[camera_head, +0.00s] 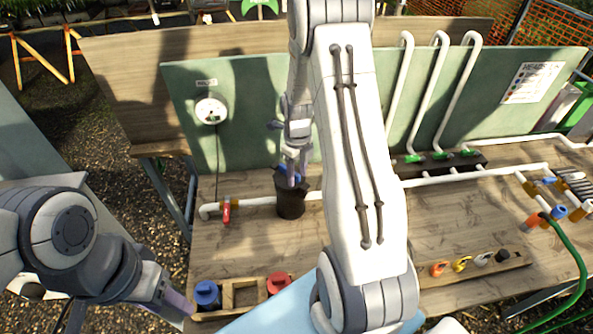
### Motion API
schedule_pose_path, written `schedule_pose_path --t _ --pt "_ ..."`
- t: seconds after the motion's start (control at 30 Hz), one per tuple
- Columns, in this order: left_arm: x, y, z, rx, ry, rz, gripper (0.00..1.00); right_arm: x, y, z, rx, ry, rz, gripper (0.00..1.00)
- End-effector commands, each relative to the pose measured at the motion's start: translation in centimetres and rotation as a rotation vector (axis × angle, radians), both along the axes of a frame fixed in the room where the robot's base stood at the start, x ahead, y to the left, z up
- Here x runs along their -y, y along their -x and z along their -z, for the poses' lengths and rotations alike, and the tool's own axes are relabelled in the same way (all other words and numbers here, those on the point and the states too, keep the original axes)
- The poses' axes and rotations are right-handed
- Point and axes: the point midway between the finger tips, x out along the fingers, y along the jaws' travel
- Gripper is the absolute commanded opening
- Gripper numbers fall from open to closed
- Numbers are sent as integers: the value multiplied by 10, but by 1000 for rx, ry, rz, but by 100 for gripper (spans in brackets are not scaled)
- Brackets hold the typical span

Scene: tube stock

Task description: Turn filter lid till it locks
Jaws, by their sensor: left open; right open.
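The filter is a dark canister (291,205) standing in the white pipe line on the bench. A blue lid (283,170) shows at its top, partly hidden behind gripper fingers. My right gripper (296,178) points down at the canister's top, open, with its fingers at the lid. I cannot tell whether the fingers touch the lid. My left gripper (185,308) is open and empty at the lower left, beside the wooden tray's left end.
The wooden tray (245,293) holds a blue part (207,293) and a red part (278,283). A red-handled valve (227,211) sits on the pipe left of the filter. A gauge (211,110) hangs on the green back panel. My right arm hides the middle of the bench.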

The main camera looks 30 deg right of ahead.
Motion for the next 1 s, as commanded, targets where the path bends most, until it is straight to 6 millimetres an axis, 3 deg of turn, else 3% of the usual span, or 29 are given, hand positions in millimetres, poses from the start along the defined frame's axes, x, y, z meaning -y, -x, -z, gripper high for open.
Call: schedule_pose_path --t 0.17,0.6,0.9,1.0 --pt "0 0 7 0 0 -1 50 1 -2 -15 6 3 0 52" --pt "0 0 27 0 0 -5 50 0 -2 -94 5 2 0 52" --pt "0 0 27 0 0 -5 50 -1 -1 -105 0 0 -3 52" --pt "0 0 29 0 0 -5 50 -12 -1 -106 3 -1 -76 52"
